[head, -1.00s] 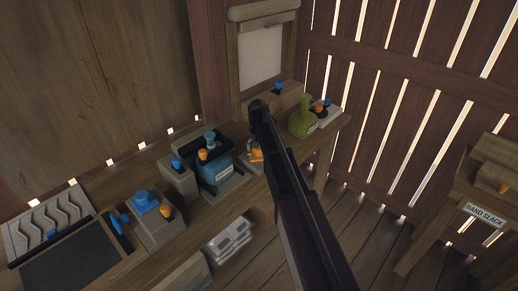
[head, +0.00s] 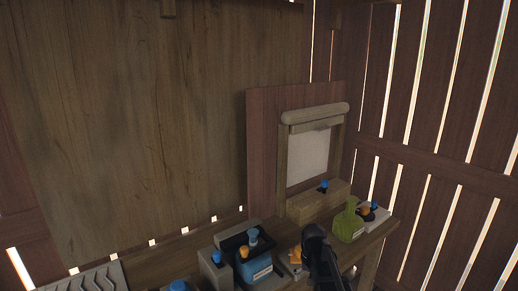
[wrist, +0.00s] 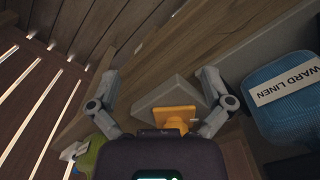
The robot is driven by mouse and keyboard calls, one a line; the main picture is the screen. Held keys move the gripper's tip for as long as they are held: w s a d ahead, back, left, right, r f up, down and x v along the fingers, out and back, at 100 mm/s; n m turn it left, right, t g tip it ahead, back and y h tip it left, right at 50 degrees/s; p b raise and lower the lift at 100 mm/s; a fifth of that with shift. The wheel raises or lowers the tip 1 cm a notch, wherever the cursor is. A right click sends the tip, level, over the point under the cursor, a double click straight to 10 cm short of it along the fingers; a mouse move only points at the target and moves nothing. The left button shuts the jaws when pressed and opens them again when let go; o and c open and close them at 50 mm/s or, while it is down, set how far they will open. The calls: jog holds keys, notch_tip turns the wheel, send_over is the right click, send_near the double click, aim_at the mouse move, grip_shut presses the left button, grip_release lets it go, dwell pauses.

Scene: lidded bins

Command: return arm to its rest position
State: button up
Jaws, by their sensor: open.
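My arm reaches up from the bottom edge in the head view, with its dark end near the bench's front edge; the fingers are not clear there. In the wrist view my gripper (wrist: 160,104) is open, its two grey fingers spread apart with nothing held between them. An orange knob piece (wrist: 175,118) on a grey block (wrist: 168,95) lies beyond the fingers, near the right one. I cannot tell whether the finger touches it.
A wooden bench (head: 184,254) runs along the wall. A framed white panel (head: 307,158) stands behind. The blue bin (wrist: 283,98) is at right in the wrist view.

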jog(key=s+r+n+p, duration=0.1)
jog(key=s+r, duration=0.1)
jog(key=s, duration=1)
jog(key=shift+s, duration=0.3)
